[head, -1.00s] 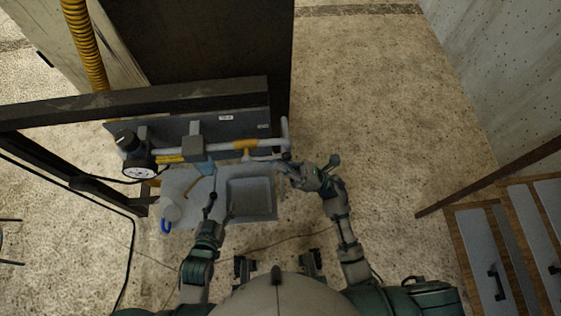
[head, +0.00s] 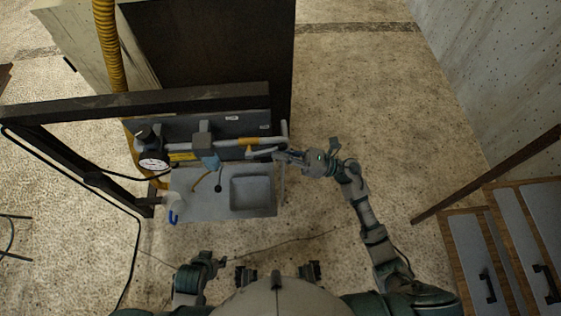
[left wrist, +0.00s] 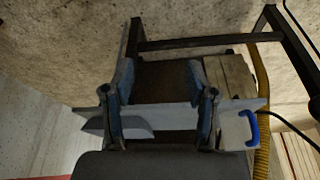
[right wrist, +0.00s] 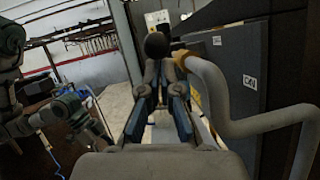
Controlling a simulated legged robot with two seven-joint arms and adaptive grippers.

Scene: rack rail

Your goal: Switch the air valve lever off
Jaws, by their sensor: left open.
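The grey pipe (head: 225,145) runs along the rack panel, with a yellow valve fitting (head: 246,142). A pale lever (head: 263,153) reaches from there towards my right gripper (head: 292,157). In the right wrist view, a black ball knob (right wrist: 156,45) stands at the tips of my right gripper (right wrist: 160,88). The fingers are close together, apparently shut on the lever just below the knob; the contact is small and dark. My left gripper (head: 215,264) is empty, away from the rack. In the left wrist view its fingers (left wrist: 158,92) are wide apart.
A gauge (head: 153,162) and a blue-grey fitting (head: 211,161) with a black-knobbed rod (head: 218,188) sit left on the pipe. Drawers (head: 480,260) stand right; floor between is clear.

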